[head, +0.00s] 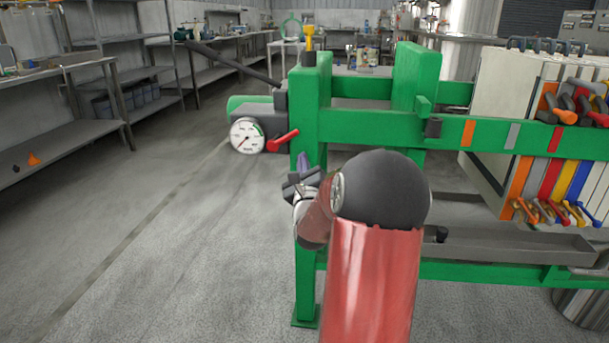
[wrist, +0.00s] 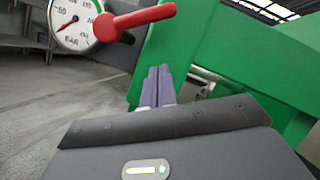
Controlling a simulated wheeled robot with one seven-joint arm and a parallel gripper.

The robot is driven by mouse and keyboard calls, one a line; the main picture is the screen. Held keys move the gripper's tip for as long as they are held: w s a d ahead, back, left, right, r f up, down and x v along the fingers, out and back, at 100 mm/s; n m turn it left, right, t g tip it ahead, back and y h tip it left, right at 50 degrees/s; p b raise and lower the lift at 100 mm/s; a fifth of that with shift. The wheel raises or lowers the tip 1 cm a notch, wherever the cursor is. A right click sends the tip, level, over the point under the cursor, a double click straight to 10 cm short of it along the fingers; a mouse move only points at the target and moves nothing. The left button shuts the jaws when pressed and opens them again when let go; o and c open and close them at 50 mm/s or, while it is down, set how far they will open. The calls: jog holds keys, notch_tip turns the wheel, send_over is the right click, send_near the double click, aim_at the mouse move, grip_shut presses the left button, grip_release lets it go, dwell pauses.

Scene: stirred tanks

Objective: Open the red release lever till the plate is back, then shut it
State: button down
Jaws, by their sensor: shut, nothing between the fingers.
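The red release lever (head: 283,140) sits on the grey pump block beside the pressure gauge (head: 246,135), its free end pointing right and slightly up. The lever (wrist: 145,18) and the gauge (wrist: 72,22) also show at the top of the wrist view. The gauge's red needle points to the lower left, at the low end. My gripper (head: 304,163) is just below and right of the lever, apart from it. Its purple fingers (wrist: 157,86) are shut and empty. A green plate (head: 415,78) stands on the rails, with a gap to the pale plates at right.
The green frame (head: 307,95) stands close to my gripper, with a long dark pump handle (head: 232,62) at its left. Pale plates (head: 505,90) hang at right, above a grey drip tray (head: 510,243). The floor at left is clear, with shelves (head: 60,130) beyond.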

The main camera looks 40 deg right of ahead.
aim_at(288, 136)
jog(key=shift+w+a+r+p, duration=0.15)
jog(key=shift+w+a+r, duration=0.15)
jog(key=shift+r, duration=0.3)
jog(key=shift+w+a+r+p, duration=0.2)
jog(key=shift+a+r, duration=0.1)
jog(key=shift+r, duration=0.25)
jog(key=shift+w+a+r+p, duration=0.2)
jog(key=shift+a+r, duration=0.1)
jog(key=shift+r, duration=0.3)
jog(key=shift+r+n+y+b, duration=0.35)
jog(key=shift+n+y, duration=0.25)
jog(key=shift+n, duration=0.5)
jog(key=r+n+y, duration=0.1)
jog(key=n, duration=0.1)
jog(key=r+n+y, duration=0.1)
jog(key=n, duration=0.1)
jog(key=w+a+r+n+y, duration=0.1)
jog(key=n, duration=0.2)
jog(key=shift+p, duration=0.35)
jog(key=shift+w+a+r, duration=0.35)
jog(key=shift+w+r, duration=0.15)
jog(key=shift+r, duration=0.1)
jog(key=shift+w+r+b, duration=0.1)
jog(key=shift+b, duration=0.2)
